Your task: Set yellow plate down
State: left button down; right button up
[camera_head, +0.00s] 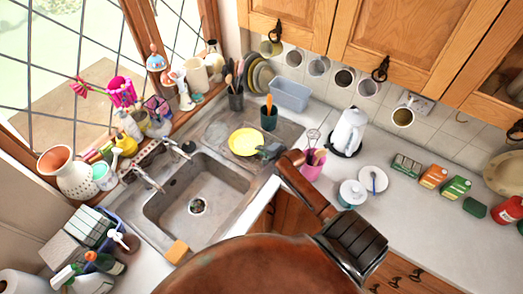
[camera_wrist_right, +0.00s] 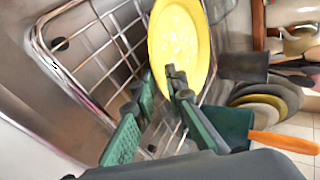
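The yellow plate (camera_head: 244,142) is over the drainer area behind the sink, its face turned up in the head view. In the right wrist view the yellow plate (camera_wrist_right: 182,45) is at the fingertips, in front of a wire rack (camera_wrist_right: 95,45). My right gripper (camera_head: 270,151) is at the plate's right edge. In the wrist view one green-padded finger of the right gripper (camera_wrist_right: 162,78) crosses the plate's face and the other is at its left edge; they look shut on the rim. Whether the plate touches the rack cannot be told. My left gripper is not in view.
The sink (camera_head: 195,200) is left of the plate. A pink pot (camera_head: 312,165) and white kettle (camera_head: 348,132) stand to the right.

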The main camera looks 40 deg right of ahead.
jog(key=shift+s+r, duration=0.2)
jog(key=shift+s, duration=0.1)
jog(key=v, duration=1.1)
jog(key=shift+b, duration=0.3)
jog(key=shift+s, duration=0.2)
dwell(0.9)
